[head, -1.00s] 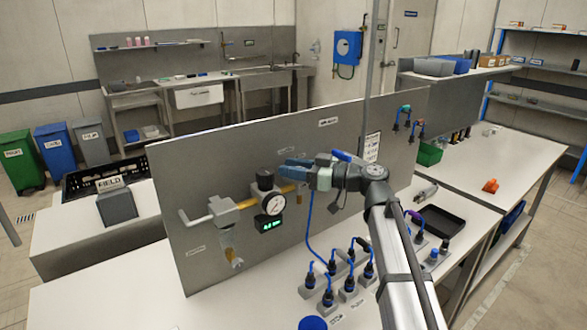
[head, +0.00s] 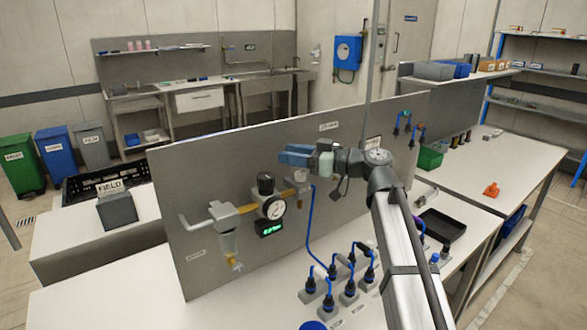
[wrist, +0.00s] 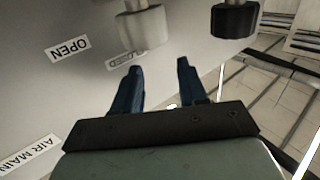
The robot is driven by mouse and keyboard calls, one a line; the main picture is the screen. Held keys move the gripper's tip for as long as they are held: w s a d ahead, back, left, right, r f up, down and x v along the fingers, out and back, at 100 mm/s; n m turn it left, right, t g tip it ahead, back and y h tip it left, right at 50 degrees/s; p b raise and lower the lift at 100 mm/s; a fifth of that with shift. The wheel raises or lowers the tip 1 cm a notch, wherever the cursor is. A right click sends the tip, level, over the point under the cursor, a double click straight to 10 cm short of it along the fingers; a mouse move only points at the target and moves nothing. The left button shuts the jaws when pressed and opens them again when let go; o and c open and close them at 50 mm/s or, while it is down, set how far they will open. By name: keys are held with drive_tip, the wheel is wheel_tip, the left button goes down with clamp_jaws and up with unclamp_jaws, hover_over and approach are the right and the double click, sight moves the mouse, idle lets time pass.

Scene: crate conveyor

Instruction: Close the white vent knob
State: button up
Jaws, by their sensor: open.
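The white vent knob (head: 300,175) sits on the brass fitting at the right end of the pipe on the grey panel. It also shows pale at the top of the wrist view (wrist: 142,25). My gripper (head: 288,156) is above the knob in the head view, with blue fingers pointing left. In the wrist view the fingers (wrist: 158,66) are spread with nothing between them, and the white knob is beyond their tips, apart from them. An OPEN label (wrist: 70,48) is readable, and a second label (wrist: 126,60) is partly hidden by a finger.
A black knob (head: 265,184) tops the regulator beside the gauge (head: 273,207) and green display (head: 269,228). A white lever handle (head: 197,222) is further left. A blue hose (head: 309,225) runs down to several plugged connectors (head: 348,288). The space above the panel is clear.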

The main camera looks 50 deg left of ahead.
drive_tip(key=shift+r, duration=2.5)
drive_tip(key=shift+o, duration=0.2)
drive_tip(key=shift+o, duration=1.1)
drive_tip(key=shift+s+d+f+m+t, duration=0.1)
drive_tip(key=shift+f+m+t, duration=0.2)
drive_tip(key=shift+t, duration=0.1)
drive_tip(key=m+t, duration=0.4)
hover_over(302, 177)
drive_tip(key=s+a, duration=0.1)
drive_tip(key=shift+y, duration=0.4)
wheel_tip(302, 177, down, 4)
drive_tip(key=shift+f, duration=0.1)
drive_tip(key=s+d+f+m+t+y, duration=0.1)
drive_tip(key=s+d+f+m+t, duration=0.15)
drive_tip(key=d+t, duration=0.35)
drive_tip(key=s+d+f+m+t, duration=0.1)
drive_tip(key=d+f+m+t, duration=0.25)
drive_tip(key=d+t, duration=0.3)
drive_tip(key=shift+g, duration=0.35)
drive_tip(key=x, duration=0.9)
drive_tip(key=r+x, duration=0.1)
drive_tip(key=x, duration=0.3)
drive_tip(key=shift+w+a, duration=0.25)
drive_tip(key=shift+a, duration=0.1)
